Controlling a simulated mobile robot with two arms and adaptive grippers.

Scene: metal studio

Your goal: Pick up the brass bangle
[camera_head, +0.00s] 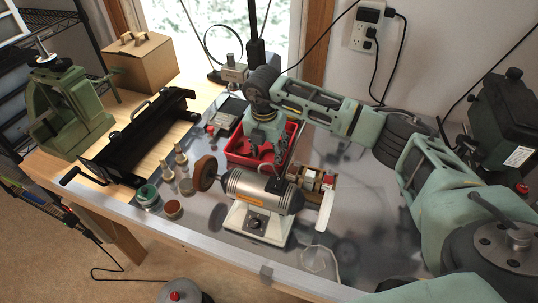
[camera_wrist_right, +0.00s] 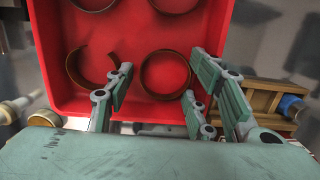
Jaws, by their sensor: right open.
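Several brass-coloured rings lie in the red tray (camera_wrist_right: 125,30) in the right wrist view. One closed ring, a brass bangle (camera_wrist_right: 143,77), lies in front of my right gripper (camera_wrist_right: 160,80), between the lines of its fingers. A second ring (camera_wrist_right: 72,72), to its left, shows a gap near a fingertip. Two more are cut off by the top edge. In the head view my right gripper (camera_head: 266,156) points down over the red tray (camera_head: 291,133); the rings are too small or hidden there. The gripper is open and empty. My left gripper is out of view.
A bench grinder (camera_head: 262,190) stands close in front of the tray. A wooden block with metal parts (camera_head: 318,180) is to the right, with small jars (camera_head: 148,197) and brass fittings (camera_head: 181,156) to the left. The metal sheet at right is largely clear.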

